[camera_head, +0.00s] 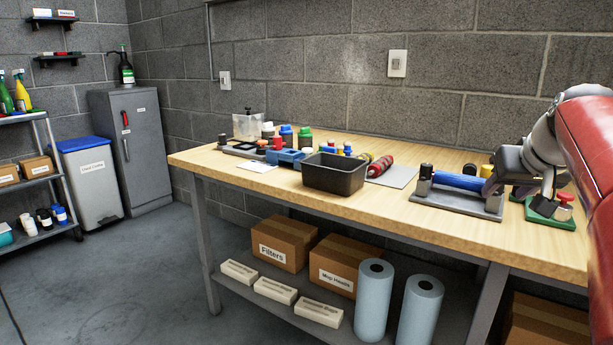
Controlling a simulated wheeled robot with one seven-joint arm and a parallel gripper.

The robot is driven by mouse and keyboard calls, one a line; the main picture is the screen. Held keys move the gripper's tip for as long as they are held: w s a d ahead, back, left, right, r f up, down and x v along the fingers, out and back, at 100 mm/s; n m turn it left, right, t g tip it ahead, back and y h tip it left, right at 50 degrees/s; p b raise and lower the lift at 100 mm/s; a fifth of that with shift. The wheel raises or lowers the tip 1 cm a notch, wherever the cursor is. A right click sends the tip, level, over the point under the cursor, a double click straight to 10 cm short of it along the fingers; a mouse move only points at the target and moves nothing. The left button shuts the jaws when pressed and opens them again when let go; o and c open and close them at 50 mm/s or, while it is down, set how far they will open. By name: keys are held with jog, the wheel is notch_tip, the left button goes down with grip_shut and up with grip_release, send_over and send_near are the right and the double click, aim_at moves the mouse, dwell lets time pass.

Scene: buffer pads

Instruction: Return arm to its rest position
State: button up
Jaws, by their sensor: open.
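My red and grey arm enters from the right edge and reaches over the right part of the wooden workbench (400,220). My gripper (520,188) hangs low at the arm's grey end, close to a grey fixture (458,200) that holds a blue cylinder. A green base with a red knob (565,197) is beside and partly behind the gripper. The fingers are small and partly hidden in this view, and the jaws are open. I see nothing held between them. I cannot tell whether they touch the fixture.
A black open bin (335,176) stands mid-bench, with a grey mat holding a red roller (380,165) beside it. Several bottles and a blue tray (285,157) crowd the left end. Boxes and blue rolls (373,300) fill the lower shelf. Floor at left is clear.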

jog(key=s+a+f+n+g+y, duration=0.1)
jog(key=s+a+f, duration=0.45)
jog(key=a, duration=0.25)
jog(key=s+a+f, duration=0.5)
jog(key=s+a, duration=0.1)
jog(key=a, duration=0.1)
jog(key=s+a+f+n+g, duration=0.1)
jog(key=s+a+f, duration=0.4)
jog(key=s+f, duration=0.5)
jog(key=shift+s+a+f+g, duration=0.2)
jog(key=shift+s+f+g, duration=0.15)
jog(key=shift+f, duration=0.45)
